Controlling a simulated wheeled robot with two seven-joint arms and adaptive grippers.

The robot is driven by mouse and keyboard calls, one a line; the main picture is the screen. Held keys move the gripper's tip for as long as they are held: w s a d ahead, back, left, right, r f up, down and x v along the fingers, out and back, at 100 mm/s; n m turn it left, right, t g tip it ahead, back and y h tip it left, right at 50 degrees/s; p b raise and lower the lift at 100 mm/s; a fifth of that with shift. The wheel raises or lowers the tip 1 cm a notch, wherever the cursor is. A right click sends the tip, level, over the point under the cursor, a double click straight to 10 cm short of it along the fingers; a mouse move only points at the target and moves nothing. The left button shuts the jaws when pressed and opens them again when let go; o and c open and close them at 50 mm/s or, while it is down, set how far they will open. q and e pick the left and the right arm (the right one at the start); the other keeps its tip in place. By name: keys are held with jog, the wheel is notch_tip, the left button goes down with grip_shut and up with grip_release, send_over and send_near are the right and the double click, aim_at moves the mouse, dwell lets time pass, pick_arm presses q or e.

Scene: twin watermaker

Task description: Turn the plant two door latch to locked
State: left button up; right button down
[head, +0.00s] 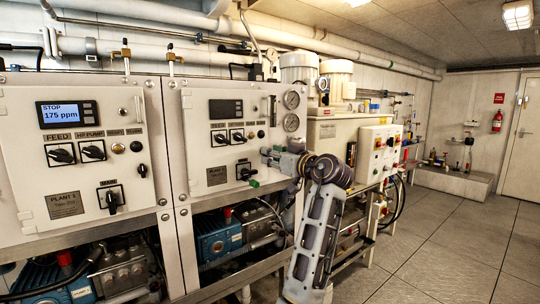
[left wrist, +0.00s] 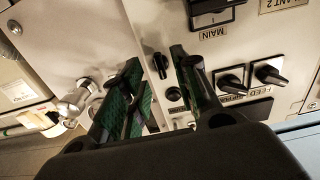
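The plant two panel (head: 212,150) is in the middle of the head view, with a dark display and a plate by its main switch. In the left wrist view it appears upside down, with the PLANT 2 label (left wrist: 285,4) at the top right. A small black lever (left wrist: 160,66), apparently the door latch, stands near the panel's edge, roughly upright in the picture. In the head view my gripper hides it. My left gripper (head: 260,168) is at the panel's lower right side. Its green-padded fingers (left wrist: 155,56) are apart, with the lever showing between them; contact cannot be told. My right gripper is not in view.
A round black button (left wrist: 173,94) and the main switch (left wrist: 212,12) are close to the right finger. A silver pipe fitting (left wrist: 75,102) is left of the left finger. The plant one panel (head: 85,185) stands at left. Open floor (head: 450,240) lies at right.

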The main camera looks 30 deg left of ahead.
pick_arm(q)
jog(key=v, duration=0.9)
jog(key=shift+d, duration=0.35)
jog(key=shift+s, duration=0.15)
jog(key=shift+r, duration=0.15)
